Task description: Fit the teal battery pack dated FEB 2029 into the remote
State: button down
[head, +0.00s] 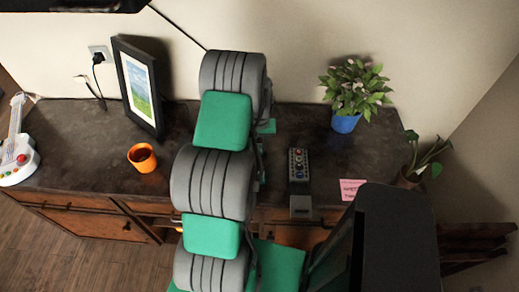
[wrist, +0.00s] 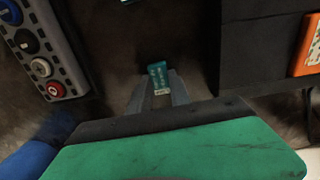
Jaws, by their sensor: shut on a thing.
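In the wrist view my gripper (wrist: 158,88) is shut on a teal battery pack (wrist: 157,72), which sticks out beyond the fingertips. The pack has pale printing, too small to read as a date. A knobbed dark device, seemingly the remote (wrist: 42,50), is at upper left in the wrist view, apart from the pack. My arm hides the gripper in the head view.
A grey block (head: 300,206) and a pink note (head: 352,188) lie near the counter's front edge. A blue-potted plant (head: 346,120) stands behind the remote.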

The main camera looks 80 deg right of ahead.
aim_at(260, 148)
jog(key=shift+r, duration=0.1)
jog(key=shift+r, duration=0.2)
notch_tip(260, 148, up, 3)
jog(key=shift+d+f+b, duration=0.1)
jog(key=shift+b, duration=0.25)
jog(key=s+a+r+b, duration=0.3)
jog(key=a+r, duration=0.6)
jog(key=a, duration=0.4)
jog(key=s+f, duration=0.2)
jog(key=s, duration=1.3)
jog(key=shift+a+f, duration=0.25)
jog(key=shift+a, duration=0.05)
